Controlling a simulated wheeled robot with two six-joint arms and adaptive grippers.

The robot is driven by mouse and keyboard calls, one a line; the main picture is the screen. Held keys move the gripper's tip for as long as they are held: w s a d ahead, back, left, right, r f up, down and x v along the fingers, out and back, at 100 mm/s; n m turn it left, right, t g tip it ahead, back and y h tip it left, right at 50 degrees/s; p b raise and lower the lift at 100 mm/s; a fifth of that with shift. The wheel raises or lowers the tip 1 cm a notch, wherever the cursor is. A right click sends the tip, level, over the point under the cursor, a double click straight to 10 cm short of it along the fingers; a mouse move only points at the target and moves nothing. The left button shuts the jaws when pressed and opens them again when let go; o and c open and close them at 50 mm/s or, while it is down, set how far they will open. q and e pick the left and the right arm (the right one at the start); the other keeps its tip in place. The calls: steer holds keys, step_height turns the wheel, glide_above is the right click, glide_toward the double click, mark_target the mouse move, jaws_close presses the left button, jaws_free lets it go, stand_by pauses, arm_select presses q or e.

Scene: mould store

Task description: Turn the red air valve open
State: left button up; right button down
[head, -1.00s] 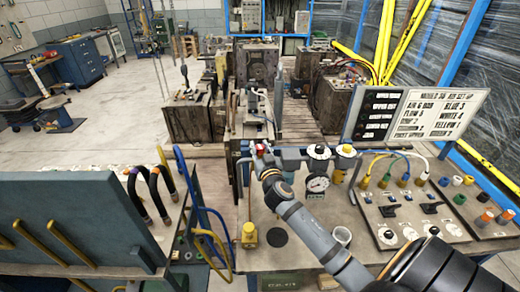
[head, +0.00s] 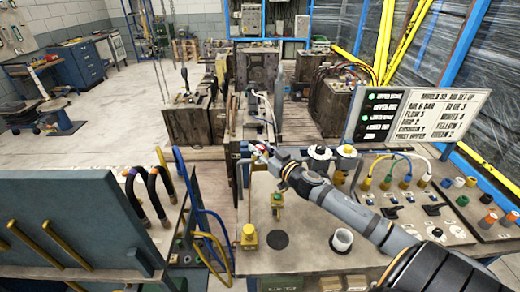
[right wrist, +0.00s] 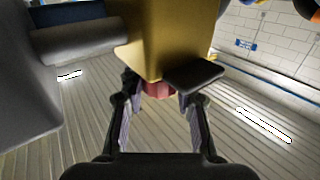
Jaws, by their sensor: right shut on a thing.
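The red air valve shows as a small red part at the left end of the pipework on the bench in the head view, mostly hidden by my right gripper (head: 262,154). In the right wrist view the red valve part (right wrist: 158,90) sits between the two fingers, below a large brass-coloured block (right wrist: 170,40). My right gripper is shut on it. The valve's exact angle is hard to read. My left gripper is not in view.
Two knobs, one black-and-white (head: 319,152) and one yellow-based (head: 346,151), stand right of the gripper. A white cup (head: 342,239) and a yellow fitting (head: 249,236) stand on the bench. A lettered board (head: 418,117) and coloured hose connectors (head: 405,182) are at the right.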

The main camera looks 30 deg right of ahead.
mark_target(260, 147)
steer(key=c, duration=1)
jaws_free()
steer(key=shift+o, duration=0.2)
step_height(260, 147, up, 10)
